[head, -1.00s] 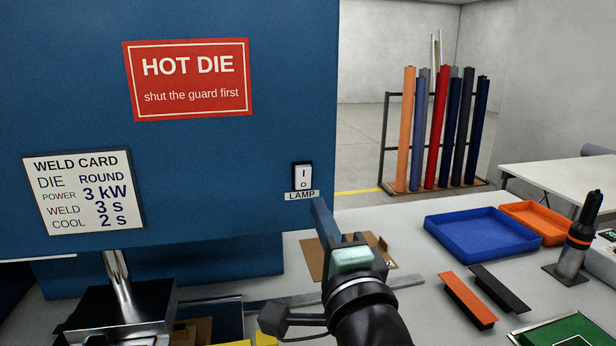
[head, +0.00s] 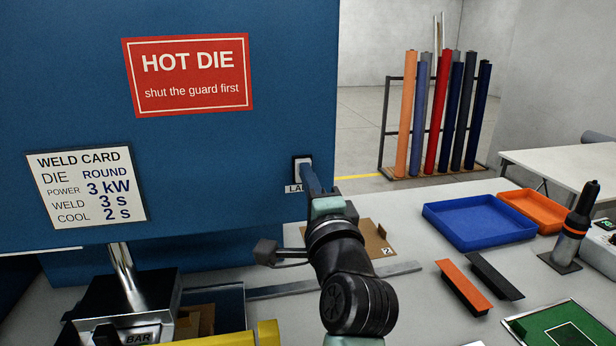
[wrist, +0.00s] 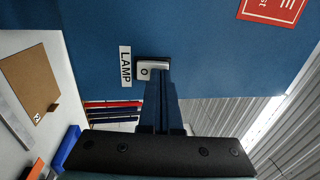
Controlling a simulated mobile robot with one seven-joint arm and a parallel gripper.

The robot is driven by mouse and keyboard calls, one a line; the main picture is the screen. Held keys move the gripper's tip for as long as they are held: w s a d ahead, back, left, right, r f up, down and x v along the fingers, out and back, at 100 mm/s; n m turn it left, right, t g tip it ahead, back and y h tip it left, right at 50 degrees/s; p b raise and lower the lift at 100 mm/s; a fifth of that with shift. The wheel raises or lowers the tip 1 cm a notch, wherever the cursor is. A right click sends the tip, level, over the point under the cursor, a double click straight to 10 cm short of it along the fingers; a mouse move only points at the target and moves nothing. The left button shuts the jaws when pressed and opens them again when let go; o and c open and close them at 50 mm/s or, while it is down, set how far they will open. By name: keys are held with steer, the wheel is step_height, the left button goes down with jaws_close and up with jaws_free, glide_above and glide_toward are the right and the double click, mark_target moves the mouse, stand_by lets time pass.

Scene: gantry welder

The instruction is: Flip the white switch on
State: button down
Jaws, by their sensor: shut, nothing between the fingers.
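The white switch (head: 299,167) sits in a dark frame near the right edge of the blue machine panel (head: 250,200), above a LAMP label (head: 293,188). In the head view my gripper covers part of it. Contact looks close, but I cannot tell whether the rocker has tipped.
A red HOT DIE sign (head: 188,75) and a WELD CARD (head: 86,188) are on the panel. On the bench to the right are a blue tray (head: 480,240), an orange tray (head: 555,222) and a cardboard piece (head: 368,236). A rack of coloured rolls stands behind.

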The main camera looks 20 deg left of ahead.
steer(key=r+p, duration=0.1)
steer(key=p, duration=0.2)
steer(key=shift+w+a+r+g, duration=0.1)
steer(key=shift+a+r+g, duration=0.1)
steer(key=shift+g, duration=0.1)
steer(key=g+h+p, duration=0.1)
steer(key=p, duration=0.4)
steer(key=shift+r, duration=0.35)
steer(key=shift+f+b, duration=0.3)
steer(key=shift+f, duration=0.05)
steer(key=shift+d, duration=0.1)
